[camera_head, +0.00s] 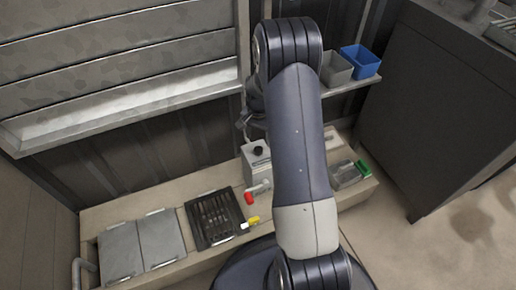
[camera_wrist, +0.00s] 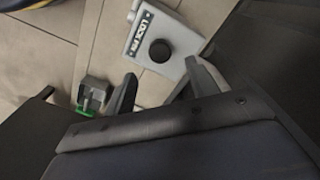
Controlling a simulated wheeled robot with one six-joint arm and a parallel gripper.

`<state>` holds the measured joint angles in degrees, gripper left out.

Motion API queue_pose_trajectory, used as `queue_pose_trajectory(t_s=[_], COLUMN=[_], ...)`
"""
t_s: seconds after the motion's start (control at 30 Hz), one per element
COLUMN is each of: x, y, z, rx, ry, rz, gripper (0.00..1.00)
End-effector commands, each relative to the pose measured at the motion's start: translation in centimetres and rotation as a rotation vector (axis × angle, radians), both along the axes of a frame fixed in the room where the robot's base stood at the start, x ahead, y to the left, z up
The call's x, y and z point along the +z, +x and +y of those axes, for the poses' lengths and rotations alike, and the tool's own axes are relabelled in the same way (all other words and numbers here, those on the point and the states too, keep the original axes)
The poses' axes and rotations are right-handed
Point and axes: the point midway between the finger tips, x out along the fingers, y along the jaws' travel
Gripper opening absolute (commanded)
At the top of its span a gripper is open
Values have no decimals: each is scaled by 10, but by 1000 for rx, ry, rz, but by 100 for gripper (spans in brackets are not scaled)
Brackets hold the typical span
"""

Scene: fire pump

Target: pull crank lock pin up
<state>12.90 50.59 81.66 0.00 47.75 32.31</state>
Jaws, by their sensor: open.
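The lock pin unit is a light grey box (camera_head: 257,172) with a round black knob (camera_head: 258,151) on top, standing on the bench left of my arm. In the wrist view the box (camera_wrist: 183,28) carries a label reading LOCK PIN, and its black knob (camera_wrist: 160,50) points up at the camera. My gripper (camera_wrist: 165,88) is open and empty, its two dark fingers spread on either side below the knob in the picture. The knob is clear of both fingers. The gap in height between knob and fingers is hard to tell. In the head view my arm hides most of the gripper.
A red-tipped handle (camera_head: 249,198) and a yellow-tipped part (camera_head: 253,220) are in front of the box. A black tray (camera_head: 214,218) and grey plates (camera_head: 142,247) lie left. A green part (camera_head: 363,168) sits right. Grey (camera_head: 336,70) and blue (camera_head: 360,61) bins stand on a shelf behind.

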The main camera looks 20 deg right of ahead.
Motion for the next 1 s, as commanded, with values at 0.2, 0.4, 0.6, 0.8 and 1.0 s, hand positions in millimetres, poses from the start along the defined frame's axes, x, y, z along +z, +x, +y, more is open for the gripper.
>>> queue_pose_trajectory(t_s=[0.2, 0.4, 0.6, 0.8, 1.0], x=[-45, -66, -70, -70, -70], y=[-1, 0, 0, 0, 0], z=[0, 0, 0, 0, 0], rx=[0, 0, 0, 0, 0], ry=[1, 0, -1, 0, 0], rz=[2, 0, -1, 0, 0], gripper=[54, 54, 54, 52, 35])
